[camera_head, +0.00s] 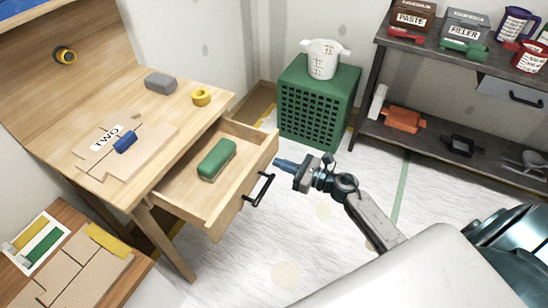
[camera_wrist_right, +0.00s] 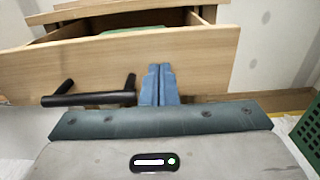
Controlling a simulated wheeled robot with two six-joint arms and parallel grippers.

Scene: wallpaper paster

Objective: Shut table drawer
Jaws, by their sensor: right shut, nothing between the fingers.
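The table drawer (camera_head: 183,192) is pulled out from the wooden table (camera_head: 140,75), with a green block (camera_head: 216,159) lying inside. Its front carries a black handle (camera_head: 259,190). My right gripper (camera_head: 277,162) is shut and empty, with its blue fingertips close to the drawer front, beyond the handle. In the right wrist view the shut fingers (camera_wrist_right: 158,84) point at the drawer front (camera_wrist_right: 205,62), to the right of the black handle (camera_wrist_right: 90,92). I cannot tell whether they touch the wood. My left gripper is not in view.
A green crate (camera_head: 318,100) with a white jug (camera_head: 323,58) on it stands behind the drawer. A lower wooden surface (camera_head: 75,270) with boards is at the bottom left. The white-covered floor between is clear.

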